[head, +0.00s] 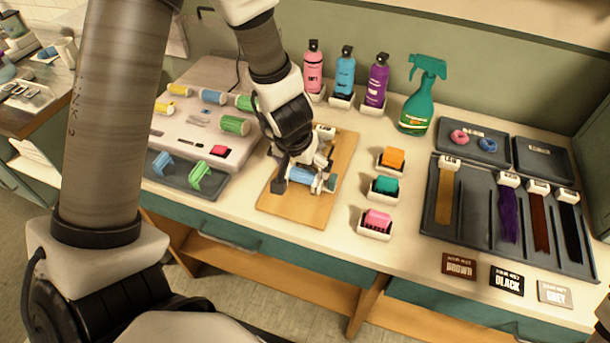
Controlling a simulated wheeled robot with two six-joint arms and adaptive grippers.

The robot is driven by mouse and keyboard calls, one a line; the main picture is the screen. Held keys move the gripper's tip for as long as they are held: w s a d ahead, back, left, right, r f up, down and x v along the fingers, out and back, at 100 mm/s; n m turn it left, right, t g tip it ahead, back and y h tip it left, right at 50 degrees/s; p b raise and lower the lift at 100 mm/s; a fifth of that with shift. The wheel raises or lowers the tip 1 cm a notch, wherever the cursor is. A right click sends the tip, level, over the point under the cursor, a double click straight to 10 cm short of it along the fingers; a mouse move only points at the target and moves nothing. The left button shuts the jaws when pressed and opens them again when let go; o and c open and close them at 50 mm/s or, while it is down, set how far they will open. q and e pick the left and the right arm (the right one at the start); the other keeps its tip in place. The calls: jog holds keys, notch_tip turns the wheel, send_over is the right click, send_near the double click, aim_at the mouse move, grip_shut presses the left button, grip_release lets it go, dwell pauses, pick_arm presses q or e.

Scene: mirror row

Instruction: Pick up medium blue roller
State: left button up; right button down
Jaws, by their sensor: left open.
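A blue roller (301,175) lies on the wooden board (318,211). My left gripper (305,185) is low over the board with its jaws open, one finger near each end of that roller. The gripper partly hides the roller, and I cannot tell whether the fingers touch it. Another blue roller (212,97) sits in the pale roller holder (190,132) at left, between yellow rollers (179,90) and green rollers (234,125). My right gripper is not in view.
Blue and green clips lie on a dark tray (180,181). Bottles and a green sprayer (421,95) stand behind. A dark tray with hair swatches (473,226) fills the right side.

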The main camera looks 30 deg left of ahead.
aim_at(304, 171)
pick_arm(q)
jog(key=x, duration=0.3)
jog(key=shift+b, duration=0.35)
jog(key=shift+w+a+f, duration=0.15)
jog(key=shift+w+f, duration=0.1)
jog(key=shift+w, duration=0.05)
jog(key=shift+s+r, duration=0.15)
jog(key=shift+r, duration=0.1)
jog(key=shift+s+r, duration=0.1)
jog(key=shift+s, duration=0.05)
jog(key=c, duration=1.1)
